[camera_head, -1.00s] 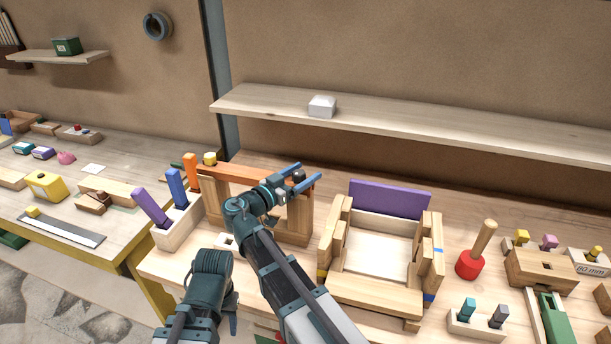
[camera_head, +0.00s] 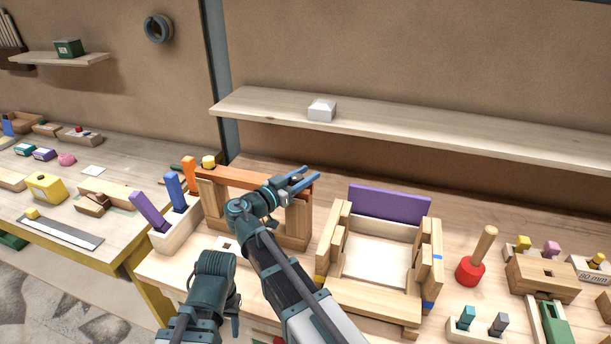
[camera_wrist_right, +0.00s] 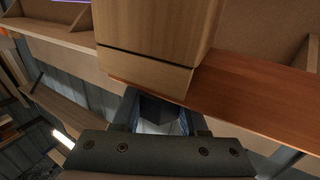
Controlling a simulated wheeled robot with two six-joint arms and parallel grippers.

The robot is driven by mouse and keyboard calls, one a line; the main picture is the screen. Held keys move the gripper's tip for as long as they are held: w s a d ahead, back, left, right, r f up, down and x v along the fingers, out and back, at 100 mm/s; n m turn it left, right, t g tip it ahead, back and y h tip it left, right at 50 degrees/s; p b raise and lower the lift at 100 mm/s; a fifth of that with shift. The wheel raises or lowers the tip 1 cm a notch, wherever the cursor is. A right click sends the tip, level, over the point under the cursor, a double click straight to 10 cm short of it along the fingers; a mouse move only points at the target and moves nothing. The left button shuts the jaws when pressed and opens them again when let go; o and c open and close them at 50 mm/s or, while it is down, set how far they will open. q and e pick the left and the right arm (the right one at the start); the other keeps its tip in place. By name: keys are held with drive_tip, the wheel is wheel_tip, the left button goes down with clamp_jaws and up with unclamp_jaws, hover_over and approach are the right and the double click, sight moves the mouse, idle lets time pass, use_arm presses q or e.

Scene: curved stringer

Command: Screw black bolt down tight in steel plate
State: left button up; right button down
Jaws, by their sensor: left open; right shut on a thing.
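My right gripper (camera_head: 302,181) has blue fingers at the right end of an orange rail (camera_head: 244,180) on wooden posts. It is shut on a small dark thing (camera_wrist_right: 160,110), seen between the fingers in the right wrist view; whether it is the black bolt I cannot tell. My left gripper (camera_head: 234,303) is low, left of the right forearm, pointing down and open; its fingertips are hardly visible. A small pale plate with a dark hole (camera_head: 227,244) lies partly hidden behind my arms; I cannot tell whether it is the steel plate.
A wooden holder (camera_head: 175,236) with purple, blue and orange pieces stands left of the rail frame. A wooden cradle with a purple back panel (camera_head: 388,204) stands to the right. A red mallet (camera_head: 472,270) stands farther right. A shelf (camera_head: 420,132) spans the wall behind.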

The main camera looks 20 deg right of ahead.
drive_tip(key=shift+w+m+g+h, duration=0.15)
drive_tip(key=shift+m+g+h, duration=0.2)
drive_tip(key=shift+g, duration=0.25)
drive_tip(key=shift+m+g+h, duration=0.35)
drive_tip(key=shift+m+g, duration=0.2)
drive_tip(key=shift+g, duration=0.25)
drive_tip(key=m+g, duration=0.1)
drive_tip(key=s+m+g, duration=0.1)
drive_tip(key=g, duration=0.1)
drive_tip(key=shift+a+r+h, duration=0.1)
drive_tip(key=shift+a+h, duration=0.05)
drive_tip(key=shift+h, duration=0.25)
drive_tip(key=m+g, duration=0.1)
drive_tip(key=g, duration=0.1)
drive_tip(key=shift+m+g, duration=0.3)
drive_tip(key=shift+m, duration=0.1)
drive_tip(key=m+g, duration=0.1)
drive_tip(key=s+g, duration=0.1)
drive_tip(key=shift+d+m+g, duration=0.25)
drive_tip(key=shift+m+g, duration=0.15)
drive_tip(key=shift+s+m+g, duration=0.35)
drive_tip(key=shift+m+g, duration=0.05)
drive_tip(key=shift+g, duration=0.2)
drive_tip(key=shift+c, duration=1.4)
unclamp_jaws()
drive_tip(key=shift+d, duration=0.1)
